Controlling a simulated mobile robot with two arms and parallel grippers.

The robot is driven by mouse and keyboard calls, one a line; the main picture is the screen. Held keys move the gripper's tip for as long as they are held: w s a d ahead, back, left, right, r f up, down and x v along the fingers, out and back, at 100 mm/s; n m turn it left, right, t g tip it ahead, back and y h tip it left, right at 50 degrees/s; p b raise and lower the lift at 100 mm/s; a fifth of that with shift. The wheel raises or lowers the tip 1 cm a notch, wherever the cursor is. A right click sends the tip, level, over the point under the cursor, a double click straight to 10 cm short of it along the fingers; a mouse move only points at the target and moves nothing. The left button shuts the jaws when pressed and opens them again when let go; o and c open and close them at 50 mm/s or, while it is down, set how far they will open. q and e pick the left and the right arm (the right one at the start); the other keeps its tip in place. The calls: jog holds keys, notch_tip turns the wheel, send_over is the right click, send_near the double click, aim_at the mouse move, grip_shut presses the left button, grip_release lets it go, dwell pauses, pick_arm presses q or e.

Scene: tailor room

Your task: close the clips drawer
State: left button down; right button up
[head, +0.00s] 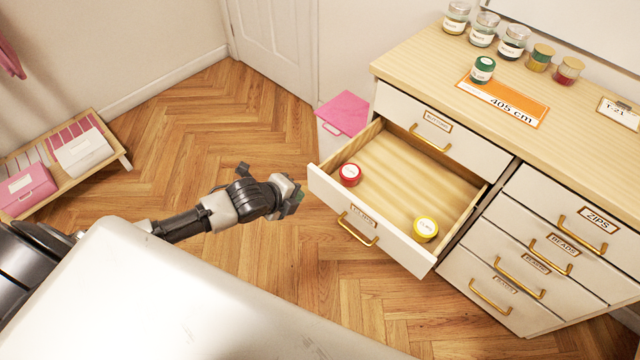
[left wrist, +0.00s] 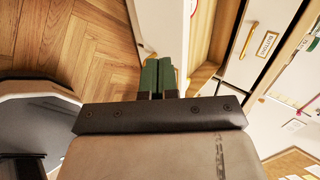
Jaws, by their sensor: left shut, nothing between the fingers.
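The open drawer (head: 400,237) is pulled well out of the wooden-topped cabinet (head: 455,195). Its label is too small to read surely. It has a gold handle (head: 357,232) on its white front and holds a red-lidded jar (head: 350,174) and a yellow-lidded jar (head: 425,228). My left gripper (head: 298,198) is just left of the drawer front's left end, shut and empty. In the left wrist view its green fingertips (left wrist: 158,75) are together, near a white panel edge; contact cannot be told. My right gripper is out of view.
The buttons drawer (head: 440,130) above is shut, as are the zips drawer (head: 575,215) and those below it. Jars (head: 483,69) stand on the top. A low rack (head: 60,165) is at left. Floor between is clear.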

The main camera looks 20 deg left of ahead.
aim_at(326, 183)
pick_arm(q)
jog(key=w+d+f, duration=0.1)
jog(key=w, duration=0.1)
jog(key=w+f, duration=0.1)
jog(key=w, duration=0.1)
jog(key=w+d+f, duration=0.1)
jog(key=w+f, duration=0.1)
jog(key=w, duration=0.1)
jog(key=shift+d, duration=0.3)
jog(key=shift+w+d, duration=0.1)
jog(key=shift+w, duration=0.3)
jog(key=shift+w+b, duration=0.1)
jog(key=shift+b, duration=0.2)
